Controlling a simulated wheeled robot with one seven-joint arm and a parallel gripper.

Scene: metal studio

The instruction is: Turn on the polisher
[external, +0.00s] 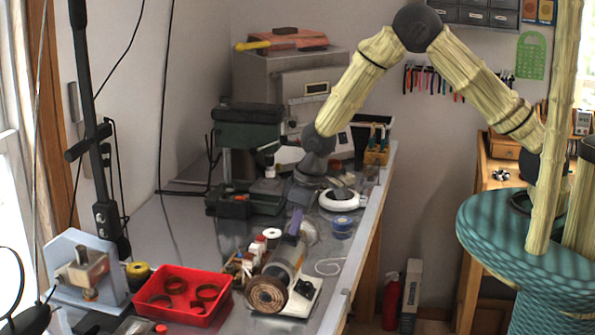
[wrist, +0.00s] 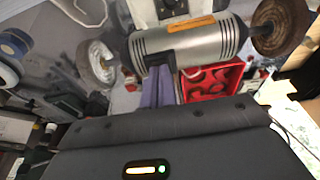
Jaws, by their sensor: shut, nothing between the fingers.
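The polisher is a silver cylindrical motor (external: 284,262) on the workbench, with a brown wheel (external: 266,294) at its near end and a pale wheel at its far end. In the wrist view its motor (wrist: 205,44) spans the top middle, with an orange label, the brown wheel (wrist: 280,24) at right and the pale wheel (wrist: 97,62) at left. My gripper (external: 294,232) is at the motor's top edge, its purple fingers (wrist: 160,84) shut and empty. The fingertips appear very close to the motor; I cannot tell whether they touch.
A red tray (external: 166,281) with brown rings stands left of the polisher. Small bottles (external: 246,264) stand close beside it. Blue tape (external: 341,224) and a white round device (external: 342,202) lie behind it. The bench's right edge (external: 352,275) is near.

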